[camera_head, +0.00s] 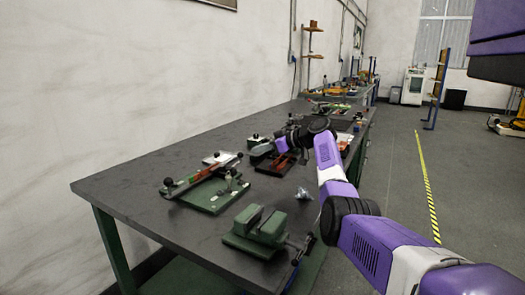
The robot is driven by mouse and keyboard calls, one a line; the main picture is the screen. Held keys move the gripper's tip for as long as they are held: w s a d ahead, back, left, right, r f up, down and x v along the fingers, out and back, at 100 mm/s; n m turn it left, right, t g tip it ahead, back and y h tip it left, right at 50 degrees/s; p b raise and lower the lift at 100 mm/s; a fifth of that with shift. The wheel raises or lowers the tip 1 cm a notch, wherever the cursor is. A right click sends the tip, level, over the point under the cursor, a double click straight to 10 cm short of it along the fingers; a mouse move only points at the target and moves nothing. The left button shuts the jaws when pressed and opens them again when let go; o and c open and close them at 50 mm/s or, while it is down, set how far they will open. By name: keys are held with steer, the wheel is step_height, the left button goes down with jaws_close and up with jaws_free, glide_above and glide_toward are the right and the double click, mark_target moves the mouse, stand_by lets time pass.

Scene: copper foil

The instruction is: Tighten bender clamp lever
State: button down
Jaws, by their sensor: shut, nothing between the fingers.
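My arm reaches from the lower right to the middle of the bench. My gripper (281,147) is small and dark at its end, above a fixture with a black base and reddish-orange parts (277,163). The gripper is shut and looks empty; whether it touches the fixture cannot be told. Nearer, to the left, a green-based device (212,191) carries a long bar with red parts and dark knobs. I cannot tell for certain which fixture is the bender; no clamp lever is clearly distinguishable, and my wrist may hide part of the fixture below it.
The dark workbench (130,180) runs along the left wall. A green vise-like block (258,231) stands at its front edge, with a small grey metal piece (303,194) behind it. More tools lie farther back. The floor (405,170) to the right is open, with a yellow line.

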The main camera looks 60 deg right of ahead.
steer(key=d+v, duration=0.2)
steer(key=v, duration=0.8)
steer(key=shift+p, duration=0.3)
steer(key=shift+d, duration=0.1)
